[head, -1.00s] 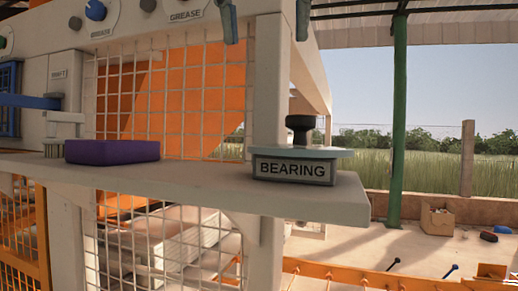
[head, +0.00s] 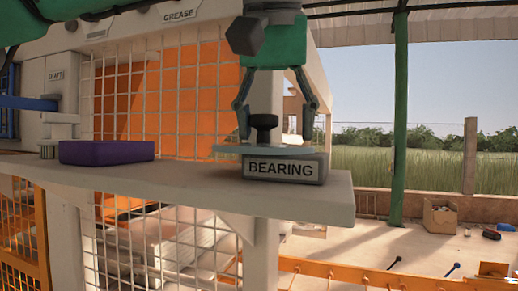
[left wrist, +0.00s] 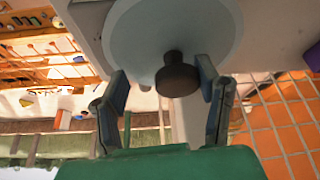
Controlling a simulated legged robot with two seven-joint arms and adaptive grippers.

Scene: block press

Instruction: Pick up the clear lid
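The clear lid (head: 230,150) is a pale, bluish round plate with a black knob (head: 264,124) on top. It lies on the box labelled BEARING (head: 284,169) at the right end of the shelf. My left gripper (head: 275,128) comes down from above, its open fingers on either side of the knob. My right gripper does not show.
A purple block (head: 106,152) lies on the grey shelf (head: 190,187) to the left of the box. A white wire mesh (head: 165,100) stands behind the shelf. An orange rail (head: 340,272) runs below at the right.

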